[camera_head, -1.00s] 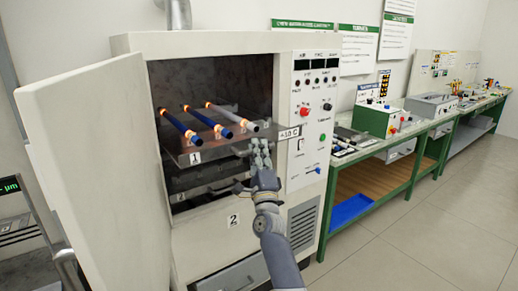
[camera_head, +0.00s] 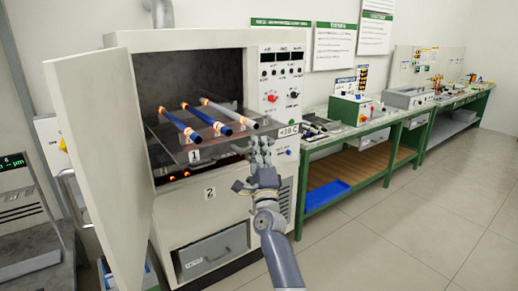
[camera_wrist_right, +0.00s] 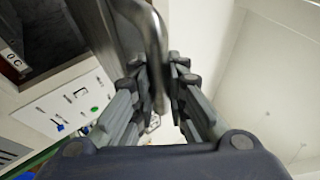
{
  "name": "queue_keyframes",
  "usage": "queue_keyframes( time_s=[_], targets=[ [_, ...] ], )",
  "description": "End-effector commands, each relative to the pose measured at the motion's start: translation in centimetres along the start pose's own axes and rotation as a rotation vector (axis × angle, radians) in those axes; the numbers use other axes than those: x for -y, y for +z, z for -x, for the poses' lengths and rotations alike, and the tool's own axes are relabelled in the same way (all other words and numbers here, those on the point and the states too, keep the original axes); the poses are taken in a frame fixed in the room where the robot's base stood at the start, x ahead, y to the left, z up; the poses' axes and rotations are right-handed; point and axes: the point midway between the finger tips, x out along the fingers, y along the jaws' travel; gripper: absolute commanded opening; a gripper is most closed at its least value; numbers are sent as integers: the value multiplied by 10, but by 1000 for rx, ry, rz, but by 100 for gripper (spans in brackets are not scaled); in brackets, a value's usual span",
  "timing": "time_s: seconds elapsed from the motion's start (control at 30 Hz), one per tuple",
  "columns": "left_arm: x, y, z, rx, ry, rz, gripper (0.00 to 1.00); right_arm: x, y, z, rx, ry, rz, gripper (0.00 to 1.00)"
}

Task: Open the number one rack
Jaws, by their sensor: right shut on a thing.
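The number one rack (camera_head: 168,150) is a grey shelf with a white "1" label, standing out from the open furnace (camera_head: 175,85). Several blue-and-grey rods (camera_head: 207,119) with glowing orange parts lie across it. My right gripper (camera_head: 261,152) is at the rack's front right corner. In the right wrist view, its fingers (camera_wrist_right: 156,78) are closed around a grey metal bar handle (camera_wrist_right: 156,45). The handle is mostly hidden behind the gripper in the head view. My left gripper is not in view.
The furnace door (camera_head: 100,140) stands wide open at the left. Below the rack is a lower compartment labelled "2" and a drawer (camera_head: 212,250). A control panel (camera_head: 282,85) is right of the opening. Green workbenches (camera_head: 345,165) run along the wall; the right-hand floor (camera_head: 420,240) is clear.

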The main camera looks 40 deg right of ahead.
Motion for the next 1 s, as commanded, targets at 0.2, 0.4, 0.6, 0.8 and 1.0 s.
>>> queue_keyframes(
  time_s=[0.2,0.4,0.6,0.8,1.0],
  targets=[
    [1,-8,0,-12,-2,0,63,0,0,0,1,0,-2,0],
    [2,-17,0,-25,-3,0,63,0,0,0,1,0,-1,0],
    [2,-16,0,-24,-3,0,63,0,1,0,1,0,-1,23],
    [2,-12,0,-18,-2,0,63,1,0,0,1,-1,-1,23],
    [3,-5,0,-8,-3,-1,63,0,0,4,1,0,0,23]
  ],
)
